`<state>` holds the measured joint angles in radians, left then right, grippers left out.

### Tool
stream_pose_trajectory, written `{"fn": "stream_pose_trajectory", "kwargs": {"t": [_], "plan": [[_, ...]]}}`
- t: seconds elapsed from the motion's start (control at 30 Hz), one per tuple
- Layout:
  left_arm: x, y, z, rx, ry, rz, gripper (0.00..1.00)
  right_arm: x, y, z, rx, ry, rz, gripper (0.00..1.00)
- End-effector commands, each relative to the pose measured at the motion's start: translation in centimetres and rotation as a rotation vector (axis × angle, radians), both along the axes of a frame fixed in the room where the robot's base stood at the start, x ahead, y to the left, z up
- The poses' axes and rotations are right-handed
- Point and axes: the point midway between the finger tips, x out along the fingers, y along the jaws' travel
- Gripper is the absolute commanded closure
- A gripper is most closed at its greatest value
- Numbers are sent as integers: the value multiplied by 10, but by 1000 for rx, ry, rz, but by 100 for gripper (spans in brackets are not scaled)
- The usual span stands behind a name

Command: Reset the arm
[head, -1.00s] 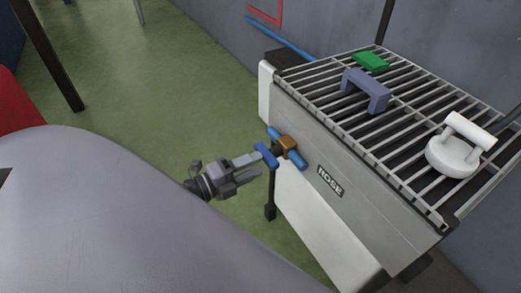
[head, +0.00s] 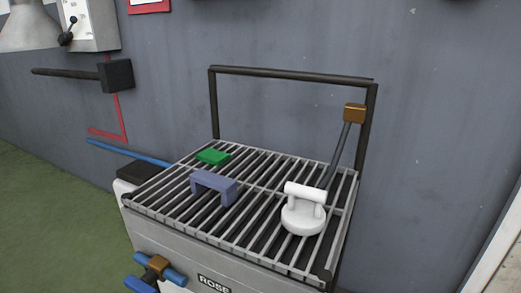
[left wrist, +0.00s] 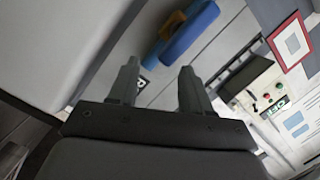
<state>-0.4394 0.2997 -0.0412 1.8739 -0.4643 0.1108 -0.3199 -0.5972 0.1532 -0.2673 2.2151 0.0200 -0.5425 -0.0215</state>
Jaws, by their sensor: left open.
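My left gripper (left wrist: 157,70) is open and empty in the left wrist view. A blue bar (left wrist: 190,32) lies just beyond its fingertips, with a gap between them, beside a brown piece (left wrist: 165,25). In the head view, a blue crossbar handle (head: 174,277) with a brown block (head: 157,264) sits on the front of the cabinet marked ROSE (head: 180,248), at the bottom edge. Neither of my grippers shows in the head view. Which thing is the task's arm, I cannot tell.
The slatted rack (head: 262,196) on the cabinet carries a green block (head: 213,156), a blue-grey bracket (head: 214,186) and a white handled disc (head: 303,216). A dark frame (head: 290,72) rises behind it. A dark lever (head: 70,74) juts from the wall. Green floor (head: 60,220) is open at left.

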Motion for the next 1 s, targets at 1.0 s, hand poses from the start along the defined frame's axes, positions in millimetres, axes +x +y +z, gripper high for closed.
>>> {"fn": "stream_pose_trajectory", "kwargs": {"t": [1.0], "plan": [[-95,-89,86,-867,682,294,51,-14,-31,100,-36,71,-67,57]]}}
